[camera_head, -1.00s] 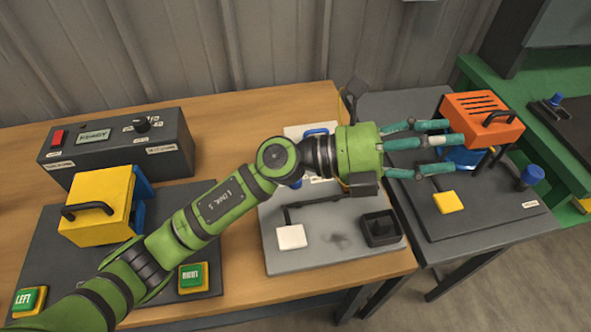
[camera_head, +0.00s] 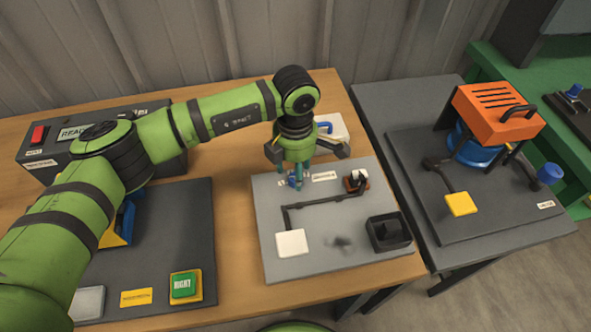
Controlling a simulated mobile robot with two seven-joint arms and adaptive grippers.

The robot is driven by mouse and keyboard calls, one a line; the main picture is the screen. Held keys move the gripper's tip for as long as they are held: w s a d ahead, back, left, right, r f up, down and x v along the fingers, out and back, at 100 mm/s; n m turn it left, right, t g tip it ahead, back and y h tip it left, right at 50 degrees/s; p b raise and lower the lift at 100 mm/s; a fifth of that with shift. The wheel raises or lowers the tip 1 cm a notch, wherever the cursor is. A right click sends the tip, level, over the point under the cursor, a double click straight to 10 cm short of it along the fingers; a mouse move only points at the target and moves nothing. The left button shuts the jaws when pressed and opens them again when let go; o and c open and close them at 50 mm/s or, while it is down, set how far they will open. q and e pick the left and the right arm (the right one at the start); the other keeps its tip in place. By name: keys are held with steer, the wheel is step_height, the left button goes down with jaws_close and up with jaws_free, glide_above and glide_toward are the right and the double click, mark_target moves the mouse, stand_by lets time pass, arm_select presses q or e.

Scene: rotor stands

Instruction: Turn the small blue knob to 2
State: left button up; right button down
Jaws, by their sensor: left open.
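A small blue knob (camera_head: 293,181) sits near the back left of the light grey board (camera_head: 333,262), beside a small white label (camera_head: 324,176). My left gripper (camera_head: 300,172) points straight down over it, with its teal fingers open and close around the knob. The fingers hide part of the knob, and I cannot tell whether they touch it. The knob's scale and its setting cannot be read. My right gripper is not in view.
The grey board also carries a white pad (camera_head: 292,243), a black open box (camera_head: 388,232) and a small lever switch (camera_head: 356,181). A green RIGHT button (camera_head: 184,286) stands front left.

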arm_select(q)
steer(key=shift+f, duration=1.2)
steer(key=shift+c, duration=0.4)
jaws_close()
